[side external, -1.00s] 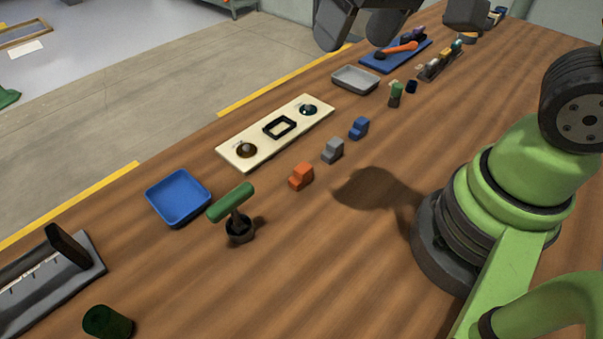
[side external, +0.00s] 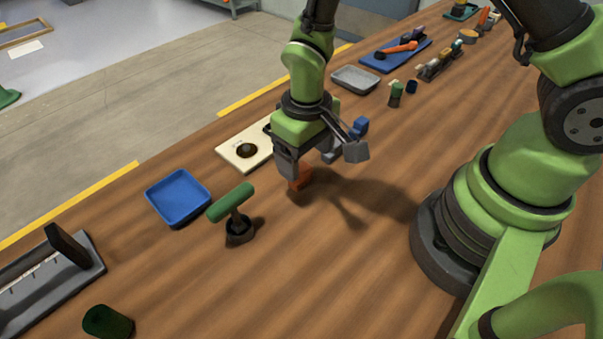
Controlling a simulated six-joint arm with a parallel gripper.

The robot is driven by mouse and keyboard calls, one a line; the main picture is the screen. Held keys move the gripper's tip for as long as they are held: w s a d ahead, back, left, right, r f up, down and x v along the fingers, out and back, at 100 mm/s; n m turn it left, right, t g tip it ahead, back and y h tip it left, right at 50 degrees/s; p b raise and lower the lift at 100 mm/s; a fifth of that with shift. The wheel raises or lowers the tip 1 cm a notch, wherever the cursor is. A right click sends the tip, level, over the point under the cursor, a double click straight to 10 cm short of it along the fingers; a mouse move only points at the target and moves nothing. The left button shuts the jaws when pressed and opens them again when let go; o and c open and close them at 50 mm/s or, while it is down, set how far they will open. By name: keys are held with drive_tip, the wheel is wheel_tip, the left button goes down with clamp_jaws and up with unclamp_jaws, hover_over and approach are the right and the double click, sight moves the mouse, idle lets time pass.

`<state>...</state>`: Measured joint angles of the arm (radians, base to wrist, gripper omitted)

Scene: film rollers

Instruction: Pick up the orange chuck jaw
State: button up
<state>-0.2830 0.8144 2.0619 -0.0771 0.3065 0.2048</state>
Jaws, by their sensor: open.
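The orange chuck jaw (side external: 301,181) is a small stepped block on the wooden table. My gripper hides part of its top and left side. My gripper (side external: 322,163) is open, with one finger at the jaw's upper left and the other finger to the right, higher in the picture. I cannot tell whether a finger touches the jaw. The grey chuck jaw (side external: 331,155) is mostly hidden behind my gripper. The blue chuck jaw (side external: 359,127) shows just behind it.
A cream board (side external: 236,155) lies behind my gripper, partly covered. A green-handled tool (side external: 232,203) stands at front left, near a blue tray (side external: 163,201). A grey tray (side external: 345,77) and a green cylinder (side external: 396,95) are farther back. The table's front middle is clear.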

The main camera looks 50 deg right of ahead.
sight(303, 172)
drive_tip(key=f, duration=0.5)
drive_tip(key=shift+w+a, duration=0.15)
drive_tip(key=shift+w, duration=0.05)
drive_tip(key=c, duration=1.1)
